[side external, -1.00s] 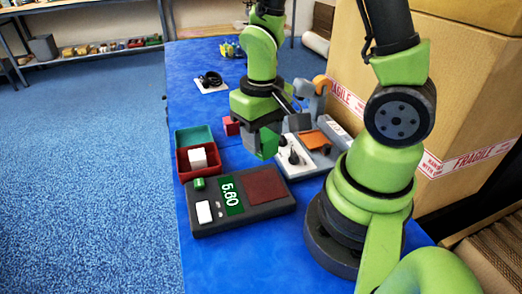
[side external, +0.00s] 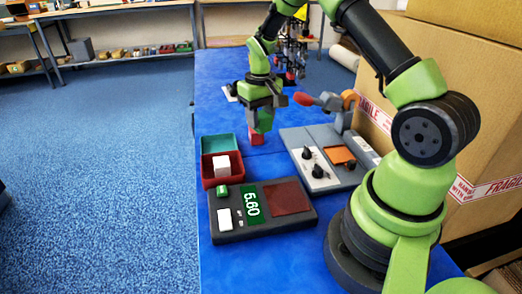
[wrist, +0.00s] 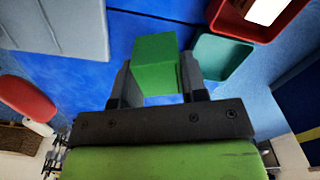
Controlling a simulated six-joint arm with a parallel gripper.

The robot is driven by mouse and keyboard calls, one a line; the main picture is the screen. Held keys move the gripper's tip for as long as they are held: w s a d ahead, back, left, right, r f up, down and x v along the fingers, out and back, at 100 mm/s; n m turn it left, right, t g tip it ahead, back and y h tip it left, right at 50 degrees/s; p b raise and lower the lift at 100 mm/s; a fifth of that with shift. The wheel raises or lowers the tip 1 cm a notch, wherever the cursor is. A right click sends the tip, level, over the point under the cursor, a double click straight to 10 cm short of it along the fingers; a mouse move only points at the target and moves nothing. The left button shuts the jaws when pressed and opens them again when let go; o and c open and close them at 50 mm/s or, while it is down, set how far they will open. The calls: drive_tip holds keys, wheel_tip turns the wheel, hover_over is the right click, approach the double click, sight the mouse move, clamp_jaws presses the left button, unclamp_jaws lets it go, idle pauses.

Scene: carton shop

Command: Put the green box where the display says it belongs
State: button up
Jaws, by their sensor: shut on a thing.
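My gripper (side external: 262,107) is shut on the green box (side external: 264,122) and holds it above the blue table, behind and to the right of the trays. In the wrist view the green box (wrist: 155,62) sits between the two fingers. The device's dark red pad (side external: 287,197) is bare. A red tray (side external: 208,179) behind the device holds a white box (side external: 221,167). A teal tray (side external: 219,142) stands behind the red one and looks empty in the wrist view (wrist: 222,58).
A red cube (side external: 257,139) stands on the table, partly hidden behind the green box. A grey panel (side external: 317,172) with black knobs and an orange plate is to the right. A red-tipped lever (side external: 306,99) is near the gripper. Large cartons (side external: 415,95) stand at the right.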

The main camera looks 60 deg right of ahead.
sight(260, 114)
wheel_tip(260, 114, down, 8)
drive_tip(key=shift+f, duration=0.1)
idle(0.4)
drive_tip(key=o, duration=1)
drive_tip(key=shift+f, duration=0.1)
wheel_tip(260, 114, up, 12)
drive_tip(key=shift+f, duration=0.1)
drive_tip(key=s+a+r+t, duration=0.2)
drive_tip(key=a+r, duration=0.3)
drive_tip(key=r, duration=0.4)
drive_tip(key=s+a+r+t, duration=0.1)
drive_tip(key=s+a+r, duration=0.2)
drive_tip(key=s+a, duration=0.1)
drive_tip(key=s+a+r+t+y, duration=0.1)
drive_tip(key=s+a+r+t, duration=0.1)
drive_tip(key=s, duration=0.5)
drive_tip(key=s+a+r+t+y, duration=0.1)
drive_tip(key=s+a+r+t, duration=0.1)
drive_tip(key=s+a+r, duration=0.2)
drive_tip(key=shift+s+a+r+n, duration=0.1)
drive_tip(key=shift+s+a+n, duration=0.2)
drive_tip(key=shift+s+a, duration=0.85)
